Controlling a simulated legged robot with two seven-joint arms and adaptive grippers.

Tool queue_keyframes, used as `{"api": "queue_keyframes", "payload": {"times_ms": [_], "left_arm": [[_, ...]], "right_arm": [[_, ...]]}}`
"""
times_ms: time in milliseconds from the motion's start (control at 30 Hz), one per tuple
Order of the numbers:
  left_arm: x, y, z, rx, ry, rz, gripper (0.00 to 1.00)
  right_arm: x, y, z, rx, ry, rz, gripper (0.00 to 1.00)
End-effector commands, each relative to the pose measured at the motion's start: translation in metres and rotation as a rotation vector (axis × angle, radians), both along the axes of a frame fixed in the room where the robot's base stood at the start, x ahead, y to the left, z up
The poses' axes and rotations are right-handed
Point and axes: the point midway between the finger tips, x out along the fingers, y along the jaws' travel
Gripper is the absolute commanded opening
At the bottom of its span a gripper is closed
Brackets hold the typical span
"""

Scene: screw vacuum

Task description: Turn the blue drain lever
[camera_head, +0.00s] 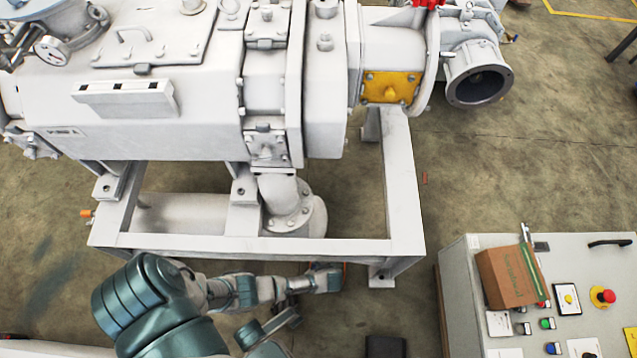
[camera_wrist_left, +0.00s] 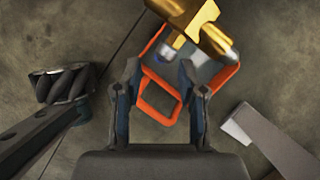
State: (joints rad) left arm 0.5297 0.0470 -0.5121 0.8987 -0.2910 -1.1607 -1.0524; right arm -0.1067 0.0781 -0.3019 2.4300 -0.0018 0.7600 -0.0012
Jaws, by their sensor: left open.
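A brass valve (camera_wrist_left: 197,22) shows at the top of the left wrist view. I cannot make out a whole blue lever. My left gripper (camera_wrist_left: 158,75) is open, its two fingers on either side of the lower orange loop; whether they touch it I cannot tell. In the head view the gripper (camera_head: 328,275) is small, under the front right of the frame, with a thin orange edge beside it. My right gripper is not in view.
The white vacuum machine (camera_head: 180,95) stands on a grey frame (camera_head: 403,190) just beyond my left arm. A control cabinet (camera_head: 465,300) with a cardboard box (camera_head: 507,277) stands at right. A grey bar (camera_wrist_left: 270,140) lies right of the gripper in the wrist view.

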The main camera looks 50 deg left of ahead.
Motion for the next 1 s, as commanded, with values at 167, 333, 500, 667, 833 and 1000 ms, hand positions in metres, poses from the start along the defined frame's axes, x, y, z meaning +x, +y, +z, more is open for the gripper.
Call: {"api": "queue_keyframes", "payload": {"times_ms": [167, 333, 500, 667, 833, 1000], "left_arm": [[0.0, -0.007, 0.014, 0.0, 0.0, -0.001, 0.4], [-0.001, -0.008, 0.018, 0.0, 0.001, -0.001, 0.4], [-0.001, -0.008, 0.019, 0.0, 0.001, -0.001, 0.4], [-0.001, -0.009, 0.019, 0.0, 0.001, -0.001, 0.4], [-0.001, -0.009, 0.019, 0.0, 0.001, -0.001, 0.4], [-0.001, -0.009, 0.018, -0.001, 0.001, -0.001, 0.4]], "right_arm": [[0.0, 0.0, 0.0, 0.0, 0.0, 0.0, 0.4], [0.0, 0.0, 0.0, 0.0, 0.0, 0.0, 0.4], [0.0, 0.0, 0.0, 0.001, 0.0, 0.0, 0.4], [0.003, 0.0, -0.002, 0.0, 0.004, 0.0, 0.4], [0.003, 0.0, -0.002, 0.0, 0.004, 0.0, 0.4], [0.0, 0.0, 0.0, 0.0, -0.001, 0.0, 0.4]]}}
